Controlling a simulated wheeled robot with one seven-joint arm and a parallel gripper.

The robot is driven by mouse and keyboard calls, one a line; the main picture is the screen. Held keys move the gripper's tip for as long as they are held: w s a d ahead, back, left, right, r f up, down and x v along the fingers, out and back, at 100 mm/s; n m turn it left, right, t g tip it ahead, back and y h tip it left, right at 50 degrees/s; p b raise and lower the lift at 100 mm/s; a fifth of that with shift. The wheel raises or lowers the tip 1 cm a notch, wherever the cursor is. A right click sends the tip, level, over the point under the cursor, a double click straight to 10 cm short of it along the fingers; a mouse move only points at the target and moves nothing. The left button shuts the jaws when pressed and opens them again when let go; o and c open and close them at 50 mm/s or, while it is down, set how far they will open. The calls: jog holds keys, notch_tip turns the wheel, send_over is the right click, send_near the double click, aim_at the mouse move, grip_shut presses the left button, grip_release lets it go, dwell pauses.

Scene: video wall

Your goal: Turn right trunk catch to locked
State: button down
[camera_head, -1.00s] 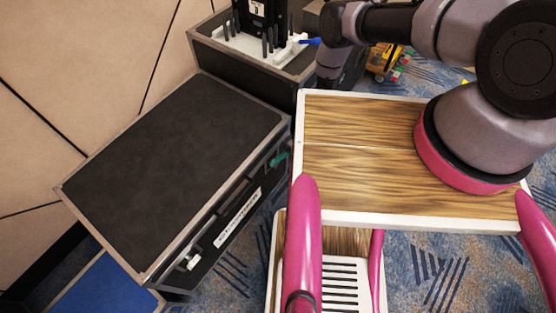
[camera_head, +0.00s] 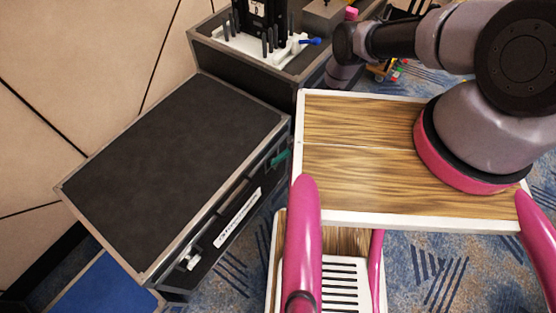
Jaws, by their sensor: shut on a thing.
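The black trunk (camera_head: 180,165) with grey metal edges stands shut at the left, its front face turned toward the lower right. A teal catch (camera_head: 280,158) sits at the right end of that front face. A white catch (camera_head: 190,260) sits at its left end. How far each is turned is too small to tell. My arm reaches from the right over to the back, and its far link drops behind my wooden top. My gripper does not show, so its place relative to the catches and what it holds are hidden.
A second dark case (camera_head: 225,57) behind the trunk carries a black device on a white base with a blue lever (camera_head: 311,41). A blue surface (camera_head: 105,286) lies at the lower left. A panelled wall stands at the left. Patterned carpet (camera_head: 235,265) is open before the trunk.

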jog(key=c, duration=1)
grip_release()
jog(key=v, duration=1.1)
jog(key=shift+f, duration=0.1)
